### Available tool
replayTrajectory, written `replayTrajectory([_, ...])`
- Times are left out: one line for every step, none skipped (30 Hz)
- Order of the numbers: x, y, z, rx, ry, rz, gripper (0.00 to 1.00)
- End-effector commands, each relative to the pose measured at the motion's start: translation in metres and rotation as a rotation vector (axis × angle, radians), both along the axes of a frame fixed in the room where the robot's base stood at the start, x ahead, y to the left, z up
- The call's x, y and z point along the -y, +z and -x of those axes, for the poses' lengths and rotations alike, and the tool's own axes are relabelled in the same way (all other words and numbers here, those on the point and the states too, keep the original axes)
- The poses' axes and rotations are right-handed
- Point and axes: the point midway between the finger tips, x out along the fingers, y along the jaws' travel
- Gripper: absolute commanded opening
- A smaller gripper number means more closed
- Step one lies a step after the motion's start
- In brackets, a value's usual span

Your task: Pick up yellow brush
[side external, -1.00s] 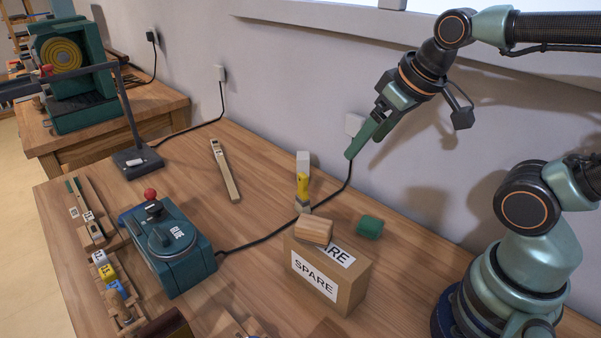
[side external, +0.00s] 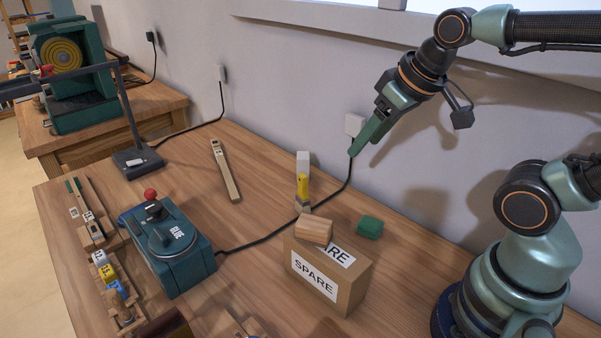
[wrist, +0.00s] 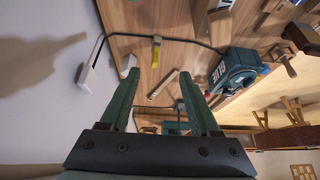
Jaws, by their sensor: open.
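The yellow brush (side external: 303,187) is on the wooden table near the wall, behind the SPARE box, with a pale block (side external: 303,160) just behind it. In the wrist view, the brush (wrist: 156,50) shows as a yellow strip beyond and between my fingertips. My gripper (side external: 360,152) is up in the air, to the right of the brush and well above the table. It is open and empty; the wrist view shows its two green fingers (wrist: 158,76) apart. Nothing touches the brush from my gripper.
The SPARE box (side external: 328,277) carries a wooden block (side external: 314,229) in front of the brush. A green block (side external: 369,227) sits right of it. A black cable (side external: 272,236) runs by the brush.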

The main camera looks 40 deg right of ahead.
Motion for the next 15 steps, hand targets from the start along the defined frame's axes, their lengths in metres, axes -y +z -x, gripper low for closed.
replayTrajectory([0.000, 0.000, 0.000, 0.000, 0.000, 0.000, 0.63])
replayTrajectory([0.000, 0.000, 0.000, 0.000, 0.000, 0.000, 0.63])
replayTrajectory([0.000, 0.000, 0.000, 0.000, 0.000, 0.000, 0.63])
replayTrajectory([0.000, 0.000, 0.000, 0.000, 0.000, 0.000, 0.63])
replayTrajectory([0.000, -0.001, -0.001, 0.001, -0.001, 0.000, 0.63])
replayTrajectory([0.000, -0.002, -0.003, 0.003, -0.004, -0.002, 0.63])
replayTrajectory([0.000, -0.003, -0.006, 0.006, -0.008, -0.004, 0.63])
replayTrajectory([0.000, -0.006, -0.009, 0.009, -0.012, -0.007, 0.63])
replayTrajectory([0.001, -0.010, -0.016, 0.018, -0.021, -0.010, 0.63])
replayTrajectory([0.001, -0.013, -0.022, 0.027, -0.030, -0.015, 0.63])
replayTrajectory([0.001, -0.018, -0.029, 0.038, -0.040, -0.020, 0.63])
replayTrajectory([0.002, -0.024, -0.039, 0.054, -0.054, -0.028, 0.63])
replayTrajectory([0.002, -0.030, -0.047, 0.067, -0.067, -0.035, 0.63])
replayTrajectory([0.003, -0.036, -0.055, 0.082, -0.079, -0.041, 0.63])
replayTrajectory([0.003, -0.044, -0.065, 0.102, -0.096, -0.051, 0.63])
